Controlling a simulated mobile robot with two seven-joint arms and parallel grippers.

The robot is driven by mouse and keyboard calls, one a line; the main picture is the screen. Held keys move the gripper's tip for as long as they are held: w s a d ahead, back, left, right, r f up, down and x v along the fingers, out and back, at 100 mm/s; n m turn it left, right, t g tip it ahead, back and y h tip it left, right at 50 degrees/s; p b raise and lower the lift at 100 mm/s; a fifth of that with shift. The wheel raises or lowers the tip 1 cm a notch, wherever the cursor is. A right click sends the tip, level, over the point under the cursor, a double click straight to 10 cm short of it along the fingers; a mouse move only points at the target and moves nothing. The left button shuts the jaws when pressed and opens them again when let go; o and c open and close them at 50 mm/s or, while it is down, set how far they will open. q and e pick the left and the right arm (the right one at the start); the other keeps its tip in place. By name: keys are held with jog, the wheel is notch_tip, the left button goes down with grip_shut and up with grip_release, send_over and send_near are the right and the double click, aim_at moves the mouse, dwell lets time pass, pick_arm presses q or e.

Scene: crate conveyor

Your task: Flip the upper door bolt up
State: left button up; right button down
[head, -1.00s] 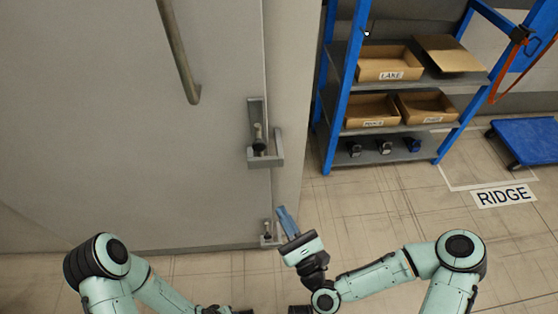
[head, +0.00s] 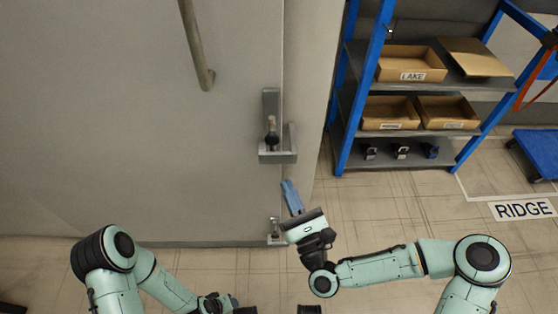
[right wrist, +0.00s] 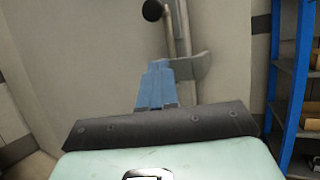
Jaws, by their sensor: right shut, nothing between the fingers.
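The upper door bolt (head: 271,125) is a grey metal fitting near the edge of the large grey door, with a dark-knobbed lever and a bracket at its foot. My right gripper (head: 290,188) is shut and empty, its blue fingers pointing up, just below the bracket and apart from it in the head view. In the right wrist view the shut fingers (right wrist: 156,80) overlap the bracket (right wrist: 190,68); contact cannot be told. A black knob (right wrist: 152,10) shows above. My left gripper (head: 228,302) is low at the bottom edge, partly cut off, its jaws unclear.
A lower bolt (head: 275,230) sits near the floor on the same door edge. A long door handle (head: 197,50) is at upper left. A blue-framed shelf (head: 405,85) with cardboard boxes stands right. Floor (head: 400,215) between shelf and my right arm is clear.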

jog(key=w+a+r, duration=0.2)
jog(key=w+r, duration=0.3)
jog(key=shift+w+a+r, duration=0.15)
jog(key=shift+w+r, duration=0.05)
jog(key=shift+r, duration=0.1)
pick_arm(q)
jog(key=s+d+r+g+h+p, duration=0.1)
jog(key=s+d+r+g+p, duration=0.1)
jog(key=s+r+p, duration=0.4)
jog(key=shift+s+d+r+m+g, duration=0.3)
jog(key=shift+s+d+r+g, duration=0.15)
jog(key=shift+s+d, duration=0.55)
pick_arm(e)
notch_tip(320, 180, up, 8)
jog(key=shift+f, duration=0.15)
pick_arm(q)
jog(key=shift+s+a, duration=0.1)
